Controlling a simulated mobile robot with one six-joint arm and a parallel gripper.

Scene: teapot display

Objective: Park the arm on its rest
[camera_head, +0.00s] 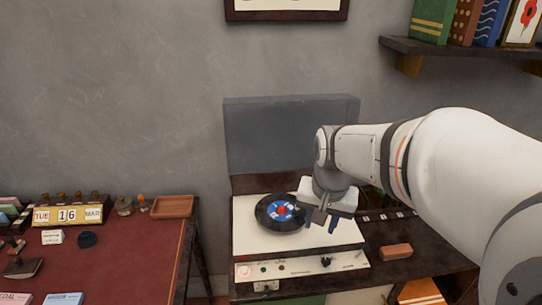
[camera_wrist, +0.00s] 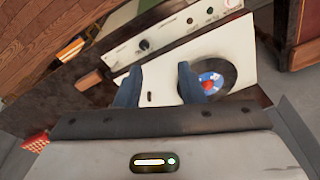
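The record player (camera_head: 300,243) has a cream deck, a control strip along its front and a raised, see-through smoky lid (camera_head: 290,130). A black record (camera_head: 268,222) with a blue and red label lies on its left part; it also shows in the wrist view (camera_wrist: 225,77). My gripper (camera_head: 320,219) is over the deck just right of the record, fingers pointing down. In the wrist view its two blue fingers (camera_wrist: 160,86) are apart with nothing seen held between them. A small dark mark shows on the deck between them. I cannot make out the tonearm or its rest; my gripper may hide them.
A reddish-brown block (camera_head: 396,251) lies on the dark cabinet right of the player. A red-topped desk (camera_head: 130,265) with a calendar (camera_head: 68,214) and a tray (camera_head: 172,207) stands at left. A bookshelf (camera_head: 455,48) hangs at upper right.

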